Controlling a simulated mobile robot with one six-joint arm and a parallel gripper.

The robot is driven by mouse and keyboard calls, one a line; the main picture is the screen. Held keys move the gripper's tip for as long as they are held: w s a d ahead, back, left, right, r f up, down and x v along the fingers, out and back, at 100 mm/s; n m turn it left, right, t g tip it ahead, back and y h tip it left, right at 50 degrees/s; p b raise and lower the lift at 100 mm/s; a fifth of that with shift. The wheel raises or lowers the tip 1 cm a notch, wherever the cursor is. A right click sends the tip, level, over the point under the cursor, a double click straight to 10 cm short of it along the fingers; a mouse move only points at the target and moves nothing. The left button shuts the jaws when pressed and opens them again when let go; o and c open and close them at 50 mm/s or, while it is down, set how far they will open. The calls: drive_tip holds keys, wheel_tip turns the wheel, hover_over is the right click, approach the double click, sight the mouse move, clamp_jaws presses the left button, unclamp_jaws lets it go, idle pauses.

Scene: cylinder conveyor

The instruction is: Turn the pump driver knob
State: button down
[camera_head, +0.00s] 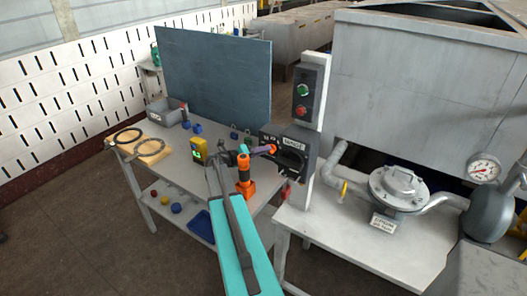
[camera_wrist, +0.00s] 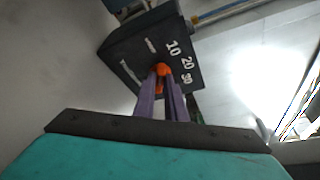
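The pump driver is a black box (camera_head: 299,143) with a white label, mounted by a grey post. In the wrist view the same box (camera_wrist: 128,52) shows white numbers 10, 20 and 30 around an orange knob (camera_wrist: 162,68). My gripper (camera_wrist: 162,76) has two purple fingers that reach the knob, one on each side, and look shut on it. In the head view my gripper (camera_head: 268,150) meets the left part of the box's face. The fingertips hide part of the knob.
A post with a green and a red button (camera_head: 304,90) stands above the box. At right, a white table (camera_head: 350,240) holds a round metal valve unit (camera_head: 397,186) and a gauge (camera_head: 485,168).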

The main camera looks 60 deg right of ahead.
drive_tip(key=shift+b, duration=0.7)
drive_tip(key=shift+s+f+m+b, duration=0.1)
drive_tip(key=shift+m+b, duration=0.2)
drive_tip(key=shift+m, duration=0.1)
drive_tip(key=m+b, duration=0.1)
drive_tip(key=t+b, duration=0.1)
drive_tip(key=b, duration=0.1)
drive_tip(key=shift+s+r+m+y, duration=0.2)
drive_tip(key=shift+m+y, duration=0.1)
drive_tip(key=shift+m, duration=0.1)
drive_tip(key=shift+r+m+t+b, duration=0.1)
drive_tip(key=shift+m+t+b, duration=0.45)
drive_tip(key=shift+b, duration=0.3)
drive_tip(key=shift+r, duration=0.15)
drive_tip(key=c, duration=1.8)
unclamp_jaws()
